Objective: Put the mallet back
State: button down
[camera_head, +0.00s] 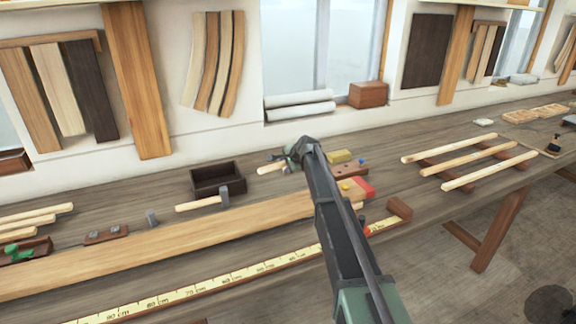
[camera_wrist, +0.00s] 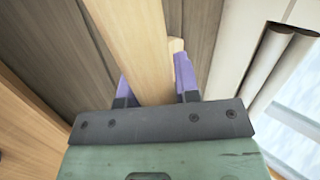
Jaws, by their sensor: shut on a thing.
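My gripper (camera_head: 297,156) is over the back of the workbench, right of the dark open box, with my arm hiding part of the bench. It is shut on a pale wooden piece, which I take to be the mallet (camera_head: 270,168); one end sticks out left of the jaws. In the wrist view the purple fingertips (camera_wrist: 155,88) press on both sides of the mallet's wide wooden part (camera_wrist: 135,40). A paler wooden end (camera_wrist: 176,46) shows beside it. I cannot tell whether the mallet touches the bench. Its resting place is not clear to me.
The dark open box (camera_head: 218,190) and a grey-headed hammer (camera_head: 200,204) are left of my gripper. A long plank (camera_head: 170,240) lies in front. White rolls (camera_head: 300,105) lie behind.

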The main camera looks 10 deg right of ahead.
notch_tip(320, 180, down, 8)
jog(key=b, duration=0.7)
jog(key=shift+b, duration=0.3)
jog(key=shift+f+b, duration=0.4)
jog(key=shift+b, duration=0.05)
jog(key=c, duration=0.8)
grip_release()
jog(key=shift+s, duration=0.1)
jog(key=shift+r, duration=0.1)
notch_tip(320, 180, up, 8)
jog(key=p, duration=0.8)
